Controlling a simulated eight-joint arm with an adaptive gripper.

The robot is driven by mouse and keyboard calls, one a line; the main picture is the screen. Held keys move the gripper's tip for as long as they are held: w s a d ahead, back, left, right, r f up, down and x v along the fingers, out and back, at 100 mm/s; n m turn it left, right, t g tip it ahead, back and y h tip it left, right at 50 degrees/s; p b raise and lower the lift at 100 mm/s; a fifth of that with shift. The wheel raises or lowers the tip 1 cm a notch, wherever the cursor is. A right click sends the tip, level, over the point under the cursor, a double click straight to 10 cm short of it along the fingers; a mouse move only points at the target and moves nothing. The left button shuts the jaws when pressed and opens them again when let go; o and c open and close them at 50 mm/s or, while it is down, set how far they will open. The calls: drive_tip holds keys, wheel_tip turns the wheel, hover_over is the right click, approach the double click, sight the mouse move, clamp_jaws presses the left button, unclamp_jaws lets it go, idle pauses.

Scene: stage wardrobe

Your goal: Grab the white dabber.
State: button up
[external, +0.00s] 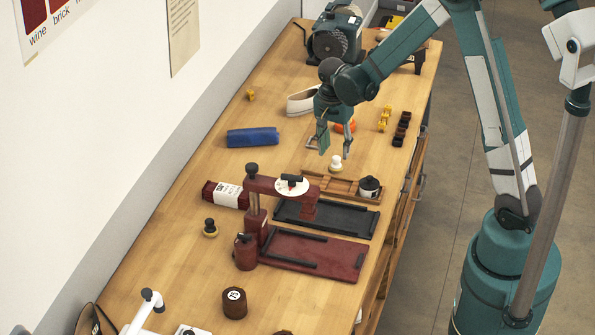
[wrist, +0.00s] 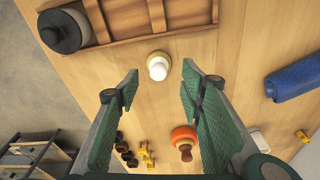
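The white dabber (external: 336,162) stands upright on the wooden table, just beside the edge of a shallow wooden tray. In the wrist view the white dabber (wrist: 158,67) shows from above with its white top and pale round base. It lies a little beyond the fingertips and between their lines. My gripper (external: 335,149) is open and points down, close above the dabber. In the wrist view my gripper (wrist: 160,85) has its two green fingers spread wide with nothing between them. No contact with the dabber shows.
The wooden tray (external: 314,179) with a dark lidded pot (external: 369,187) is next to the dabber. An orange dabber (wrist: 184,136) stands near one finger. A blue roll (external: 252,137) lies to the left. Black (external: 325,218) and red (external: 325,257) platens of a press lie nearer the camera.

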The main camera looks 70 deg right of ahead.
sight(335, 157)
drive_tip(key=shift+f, duration=0.1)
drive_tip(key=shift+s+d+f, duration=0.1)
drive_tip(key=shift+d+f, duration=0.1)
drive_tip(key=shift+f, duration=1.05)
drive_tip(key=shift+s+d+f, duration=0.1)
drive_tip(key=shift+d+f, duration=0.05)
drive_tip(key=shift+f, duration=1.05)
drive_tip(key=c, duration=0.8)
